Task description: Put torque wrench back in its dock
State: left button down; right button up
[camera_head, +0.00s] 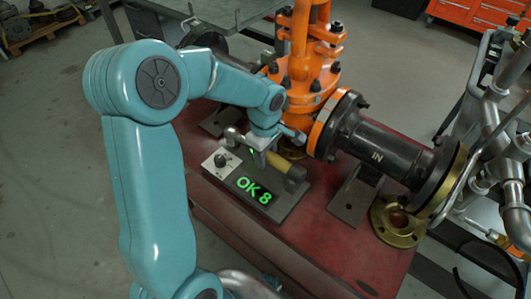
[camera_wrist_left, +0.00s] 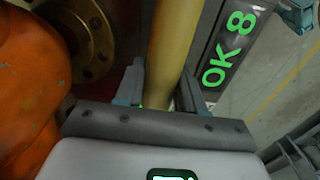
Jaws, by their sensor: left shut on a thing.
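The torque wrench has a yellow handle (camera_head: 276,160) and a dark end piece on the right. It lies along the back of its dock (camera_head: 283,208), a dark grey block with a green "OK 8" display. I cannot tell whether the wrench rests in the dock or hangs just above it. My left gripper (camera_head: 266,152) is above the dock, shut on the yellow handle. In the left wrist view the handle (camera_wrist_left: 174,40) runs between the two fingers (camera_wrist_left: 160,90), with the display beside it. My right gripper is not in view.
The dock stands on a red bench (camera_head: 330,225). Behind it rises the orange gate valve (camera_head: 305,60), joined to a black pipe (camera_head: 385,150) marked "IN". A brass flange (camera_head: 397,222) lies at the right. Metal piping (camera_head: 490,110) stands beyond the bench's right side.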

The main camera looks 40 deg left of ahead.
pick_arm(q)
jog(key=shift+r, duration=0.1)
jog(key=c, duration=0.6)
grip_release()
notch_tip(320, 180, up, 16)
jog(key=p, duration=0.3)
jog(key=shift+r, duration=0.15)
jog(key=shift+s, duration=0.15)
